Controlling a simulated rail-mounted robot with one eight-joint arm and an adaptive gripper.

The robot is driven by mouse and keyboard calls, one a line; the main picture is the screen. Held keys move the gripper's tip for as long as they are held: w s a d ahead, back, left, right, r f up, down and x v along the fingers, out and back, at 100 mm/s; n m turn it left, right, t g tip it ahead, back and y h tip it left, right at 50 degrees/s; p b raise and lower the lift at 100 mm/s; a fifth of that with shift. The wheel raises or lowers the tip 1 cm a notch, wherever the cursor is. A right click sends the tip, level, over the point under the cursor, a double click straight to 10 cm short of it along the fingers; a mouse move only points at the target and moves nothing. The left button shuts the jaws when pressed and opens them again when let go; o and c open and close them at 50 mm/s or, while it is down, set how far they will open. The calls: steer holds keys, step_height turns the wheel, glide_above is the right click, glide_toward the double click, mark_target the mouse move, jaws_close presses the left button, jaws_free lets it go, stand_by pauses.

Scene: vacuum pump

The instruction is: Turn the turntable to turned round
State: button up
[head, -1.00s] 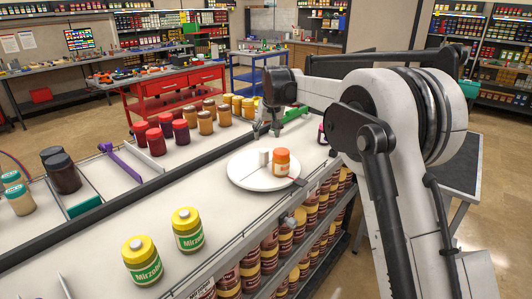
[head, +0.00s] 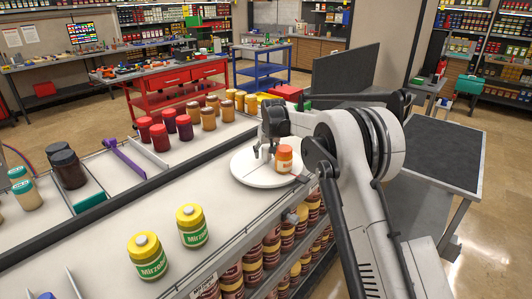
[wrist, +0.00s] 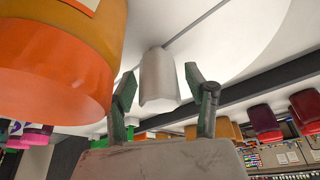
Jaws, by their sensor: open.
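The turntable (head: 246,172) is a round white disc on the counter in the head view; part of it also shows in the wrist view (wrist: 222,45). An orange jar with a white-and-orange label (head: 284,160) stands on its right part. It looms large at the left of the wrist view (wrist: 60,50). A small white upright post (wrist: 158,78) stands on the disc beside the jar. My gripper (wrist: 160,88) is open, with its green-tipped fingers on either side of the post and gaps showing. In the head view my gripper (head: 268,148) is low over the disc's far part.
Two yellow-lidded jars (head: 192,225) stand on the counter at the near left. Rows of red, brown and yellow jars (head: 184,127) stand behind the turntable. A purple item (head: 125,157) lies in a divided section. Counter between the yellow-lidded jars and the turntable is clear.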

steer(key=shift+f, duration=0.1)
jaws_close()
stand_by(0.3)
steer(key=shift+n+b, duration=0.4)
steer(key=shift+n, duration=0.1)
